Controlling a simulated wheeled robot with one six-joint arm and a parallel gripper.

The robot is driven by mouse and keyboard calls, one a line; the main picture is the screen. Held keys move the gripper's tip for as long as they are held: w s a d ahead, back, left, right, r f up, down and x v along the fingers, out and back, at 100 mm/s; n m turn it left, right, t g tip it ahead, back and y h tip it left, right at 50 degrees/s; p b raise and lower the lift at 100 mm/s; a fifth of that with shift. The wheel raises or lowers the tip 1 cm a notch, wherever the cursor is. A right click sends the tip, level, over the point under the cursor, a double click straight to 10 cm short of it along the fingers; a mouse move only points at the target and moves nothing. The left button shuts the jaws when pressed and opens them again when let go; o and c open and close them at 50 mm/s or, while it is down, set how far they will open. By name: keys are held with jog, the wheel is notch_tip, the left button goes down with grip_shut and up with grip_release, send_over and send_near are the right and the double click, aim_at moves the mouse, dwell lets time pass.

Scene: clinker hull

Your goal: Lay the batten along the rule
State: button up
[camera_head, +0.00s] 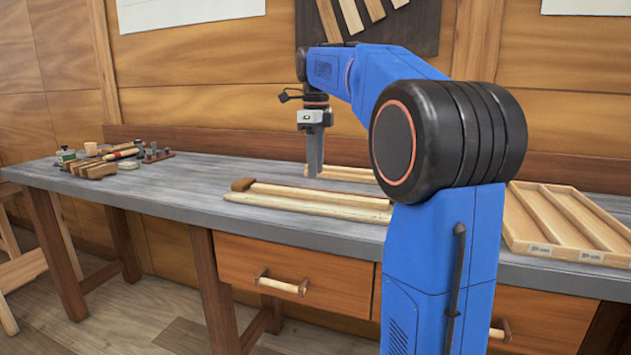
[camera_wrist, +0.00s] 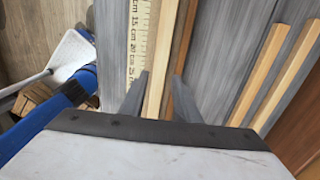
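A pale wooden batten (camera_head: 318,197) lies on the grey bench, lengthwise behind the pale rule (camera_head: 300,208). In the wrist view the batten (camera_wrist: 161,60) runs beside the rule (camera_wrist: 138,40), which has cm marks, nearly parallel and close to it. My gripper (camera_head: 314,172) points down above the bench in the head view. In the wrist view my gripper (camera_wrist: 160,82) has its two fingers apart, one to each side of the batten, with room between. How far the fingertips are above the batten is hard to tell. My arm hides the right ends in the head view.
A brown block (camera_head: 243,184) sits at the batten's left end. A darker brown strip (camera_wrist: 184,45) runs right of the batten. A slotted wooden tray (camera_head: 560,248) is at the right, and small tools (camera_head: 105,163) lie at the far left.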

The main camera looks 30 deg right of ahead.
notch_tip(320, 180, up, 6)
jog(key=s+a+f+n+t, duration=0.1)
jog(key=s+a+f+n, duration=0.45)
jog(key=s+n, duration=0.2)
jog(key=s+a+f+n+t, duration=0.1)
jog(key=s+a+f+n, duration=0.45)
jog(key=s+n, duration=0.2)
jog(key=s+a+f+n+t, duration=0.1)
jog(key=s+a+f+n, duration=0.1)
jog(key=s+f+n, duration=0.4)
jog(key=s+a+f+n+t, duration=0.1)
jog(key=s+f+n, duration=0.6)
jog(key=f, duration=0.7)
jog(key=shift+s+a+f+t, duration=0.3)
jog(key=shift+s+a+t, duration=0.1)
jog(key=shift+s+a, duration=0.6)
jog(key=shift+s+d, duration=0.1)
